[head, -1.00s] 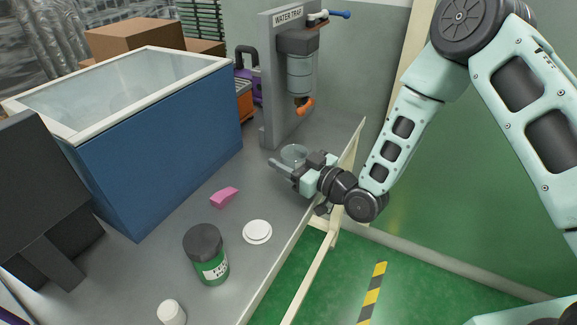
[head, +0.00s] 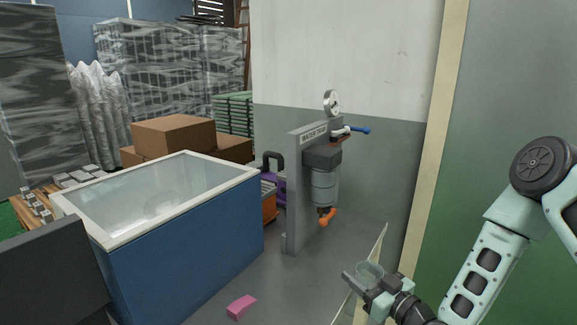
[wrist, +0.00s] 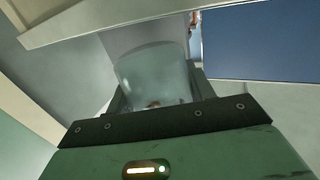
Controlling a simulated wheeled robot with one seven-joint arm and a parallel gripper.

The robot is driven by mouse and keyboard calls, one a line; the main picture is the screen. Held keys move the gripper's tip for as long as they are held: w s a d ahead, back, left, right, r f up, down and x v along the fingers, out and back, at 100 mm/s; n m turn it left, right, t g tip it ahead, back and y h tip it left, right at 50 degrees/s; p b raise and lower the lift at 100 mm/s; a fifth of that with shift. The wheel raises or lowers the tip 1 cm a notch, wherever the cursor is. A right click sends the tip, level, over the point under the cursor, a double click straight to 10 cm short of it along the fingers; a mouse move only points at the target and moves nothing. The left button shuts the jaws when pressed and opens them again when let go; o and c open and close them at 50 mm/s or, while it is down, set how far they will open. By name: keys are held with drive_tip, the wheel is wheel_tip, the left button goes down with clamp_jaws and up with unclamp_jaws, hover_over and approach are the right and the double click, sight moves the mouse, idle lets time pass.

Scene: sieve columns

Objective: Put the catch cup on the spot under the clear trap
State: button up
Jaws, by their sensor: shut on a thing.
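The catch cup is a clear, round cup (head: 369,271) at the lower right of the head view, held between the fingers of my gripper (head: 362,281). It fills the middle of the wrist view (wrist: 152,75), between the dark jaws. My gripper is shut on it. The clear trap (head: 323,187) hangs on a grey stand labelled WATER TRAP (head: 292,200), with an orange drain valve (head: 328,216) below it. The cup is right of the trap and lower in the picture. I cannot make out a marked spot on the grey bench top under the valve.
A blue tank (head: 185,255) with a pale rim stands left of the trap. A pink block (head: 241,307) lies on the bench in front. A purple and orange item (head: 268,200) sits behind the stand. A thin pale board (head: 377,250) rises at the bench's right edge, near my gripper.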

drive_tip(key=s+d+f+m+t+h+p, duration=0.1)
drive_tip(key=s+d+f+m+h, duration=0.2)
drive_tip(key=s+d+h, duration=0.2)
drive_tip(key=s+d+f+m+t+h+p, duration=0.2)
drive_tip(key=s+d+f+m+h, duration=0.1)
drive_tip(key=d, duration=0.7)
drive_tip(key=shift+s+f+m+h, duration=0.15)
drive_tip(key=shift+s+m+h, duration=0.15)
drive_tip(key=shift+s+h, duration=0.7)
drive_tip(key=shift+a, duration=0.1)
